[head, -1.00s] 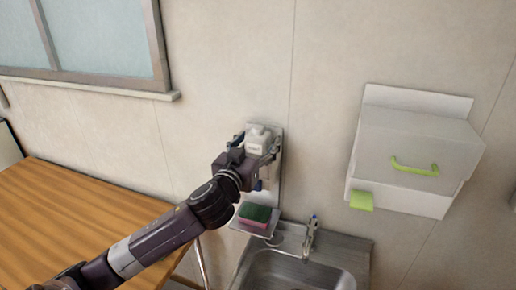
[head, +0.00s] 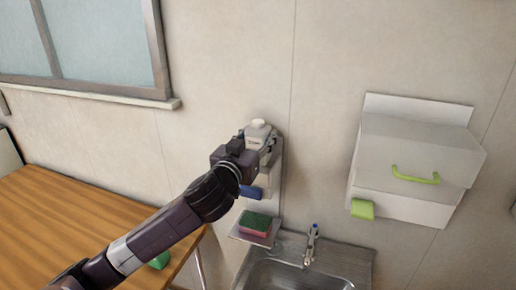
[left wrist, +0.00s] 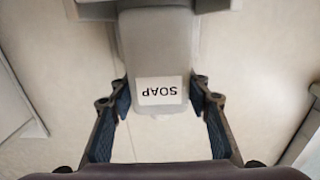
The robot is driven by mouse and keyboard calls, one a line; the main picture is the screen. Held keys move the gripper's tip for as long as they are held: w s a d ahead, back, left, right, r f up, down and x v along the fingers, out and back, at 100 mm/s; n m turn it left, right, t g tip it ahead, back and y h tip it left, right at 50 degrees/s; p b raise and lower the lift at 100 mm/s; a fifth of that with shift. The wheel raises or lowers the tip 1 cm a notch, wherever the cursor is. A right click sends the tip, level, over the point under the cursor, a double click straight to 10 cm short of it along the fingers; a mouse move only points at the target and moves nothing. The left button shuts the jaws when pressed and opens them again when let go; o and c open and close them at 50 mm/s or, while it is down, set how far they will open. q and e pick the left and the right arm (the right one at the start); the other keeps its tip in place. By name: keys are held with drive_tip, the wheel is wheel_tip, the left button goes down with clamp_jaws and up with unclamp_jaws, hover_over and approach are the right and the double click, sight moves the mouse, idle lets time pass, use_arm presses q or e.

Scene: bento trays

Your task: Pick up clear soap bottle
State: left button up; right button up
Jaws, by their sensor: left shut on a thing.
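The clear soap bottle (head: 258,130) is a pale bottle with a cap, at the wall above the sink in the head view. In the left wrist view the bottle (left wrist: 158,55) carries a white label reading SOAP, upside down. My left gripper (head: 259,141) is shut on the bottle, with a dark blue finger pad on each side of it in the left wrist view (left wrist: 160,90). The gripper and arm hide the bottle's lower part in the head view. My right gripper is not in view.
Below the gripper, a wall shelf (head: 240,236) holds a green and pink sponge (head: 255,223). A metal sink (head: 300,272) with a tap (head: 311,243) is below. A wooden table (head: 60,220) is at left.

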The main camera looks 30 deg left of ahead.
use_arm(q)
wheel_tip(320, 180, up, 16)
drive_tip(key=shift+f+b, duration=0.15)
drive_tip(key=shift+b, duration=0.15)
